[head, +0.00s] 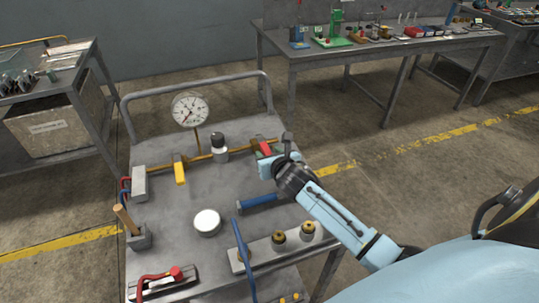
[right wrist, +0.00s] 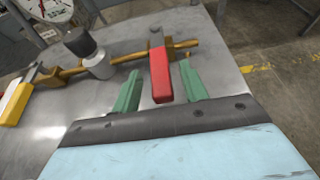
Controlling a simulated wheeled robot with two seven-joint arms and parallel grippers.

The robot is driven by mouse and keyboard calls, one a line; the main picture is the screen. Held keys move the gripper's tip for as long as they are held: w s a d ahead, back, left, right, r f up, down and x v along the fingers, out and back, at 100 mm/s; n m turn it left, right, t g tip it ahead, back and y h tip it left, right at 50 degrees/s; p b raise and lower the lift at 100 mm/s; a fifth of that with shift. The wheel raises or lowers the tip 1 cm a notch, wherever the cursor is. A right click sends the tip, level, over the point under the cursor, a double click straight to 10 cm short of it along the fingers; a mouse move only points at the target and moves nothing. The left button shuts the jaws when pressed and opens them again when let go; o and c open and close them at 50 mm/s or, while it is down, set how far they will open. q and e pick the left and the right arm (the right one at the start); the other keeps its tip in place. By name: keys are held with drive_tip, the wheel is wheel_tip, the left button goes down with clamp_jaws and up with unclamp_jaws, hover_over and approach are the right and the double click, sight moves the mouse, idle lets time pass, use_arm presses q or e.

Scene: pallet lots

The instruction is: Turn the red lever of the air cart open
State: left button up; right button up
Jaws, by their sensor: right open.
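The red lever (right wrist: 160,76) sits on a brass valve on the pipe along the cart top. In the right wrist view it points toward my right gripper (right wrist: 160,88), whose two green fingers are open, one on each side of it, with gaps visible. In the head view the lever (head: 265,148) is partly hidden by my right gripper (head: 266,158). The air cart (head: 165,225) is a grey metal cart with a handle rail. A yellow lever (head: 180,172) sits on the same pipe farther left. My left gripper is not in view.
A pressure gauge (head: 190,110) and a black-capped cylinder (head: 219,148) stand along the pipe. A blue-handled tool (head: 258,203), a white round lid (head: 207,222) and a block with brass fittings (head: 270,250) are nearer. Workbenches stand behind.

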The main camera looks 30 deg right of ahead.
clamp_jaws()
drive_tip(key=shift+d, duration=0.1)
idle(0.3)
